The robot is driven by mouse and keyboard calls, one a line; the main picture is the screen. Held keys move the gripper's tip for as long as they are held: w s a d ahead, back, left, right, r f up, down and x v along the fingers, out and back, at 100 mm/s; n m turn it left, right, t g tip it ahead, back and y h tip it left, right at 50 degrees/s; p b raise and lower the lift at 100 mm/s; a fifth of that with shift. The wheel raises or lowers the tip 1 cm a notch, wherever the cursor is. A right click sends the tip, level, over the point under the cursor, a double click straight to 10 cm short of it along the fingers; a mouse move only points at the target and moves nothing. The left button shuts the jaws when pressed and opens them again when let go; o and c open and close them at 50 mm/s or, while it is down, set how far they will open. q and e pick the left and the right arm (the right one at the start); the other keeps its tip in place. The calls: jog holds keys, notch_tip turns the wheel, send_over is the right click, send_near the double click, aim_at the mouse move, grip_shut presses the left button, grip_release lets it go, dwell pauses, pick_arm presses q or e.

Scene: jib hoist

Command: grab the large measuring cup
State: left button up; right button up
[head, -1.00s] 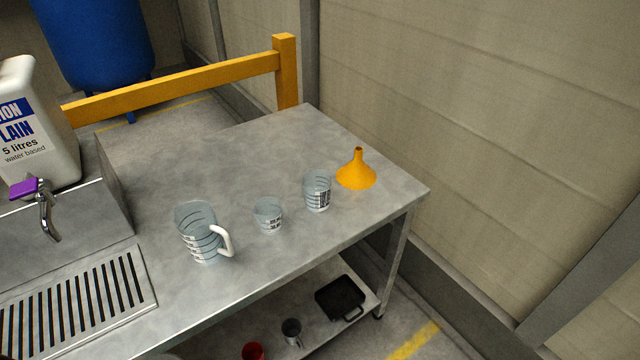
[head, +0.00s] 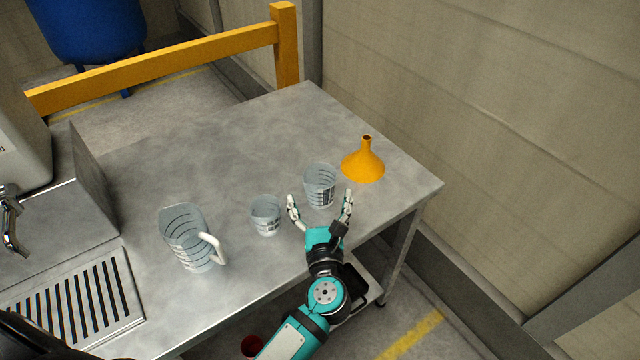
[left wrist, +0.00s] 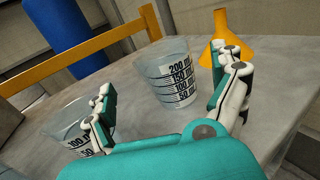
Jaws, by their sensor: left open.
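The large measuring cup (head: 320,184) is a clear beaker with dark marks, upright on the metal table left of the funnel. In the left wrist view its 200, 150, 100 and 50 marks show on the cup (left wrist: 168,78). My left gripper (head: 320,206) is open and empty at the cup's near side, with its fingers spread to the left and right. In the left wrist view the cup appears between and beyond the fingers (left wrist: 167,103). I cannot tell whether they touch it. My right gripper is not in view.
A smaller measuring cup (head: 265,216) stands close to the left finger; it also shows in the left wrist view (left wrist: 72,128). A handled jug (head: 187,240) stands farther left. An orange funnel (head: 363,164) stands right of the large cup. The table behind is clear.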

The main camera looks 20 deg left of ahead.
aim_at(319, 168)
pick_arm(q)
jog(key=x, duration=0.4)
jog(key=shift+w, duration=0.1)
jog(key=x, duration=0.2)
jog(key=p+x, duration=0.1)
jog(key=x, duration=0.2)
jog(key=shift+w+d+f+p, duration=0.15)
jog(key=shift+w+d+p, duration=0.15)
jog(key=shift+w, duration=0.15)
jog(key=shift+s, duration=0.1)
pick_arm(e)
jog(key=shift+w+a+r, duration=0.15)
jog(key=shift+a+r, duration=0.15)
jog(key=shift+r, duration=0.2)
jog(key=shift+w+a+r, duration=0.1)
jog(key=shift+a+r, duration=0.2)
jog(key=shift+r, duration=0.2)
pick_arm(q)
jog(key=c, duration=1.2)
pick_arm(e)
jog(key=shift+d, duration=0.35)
pick_arm(q)
jog(key=shift+c, duration=0.3)
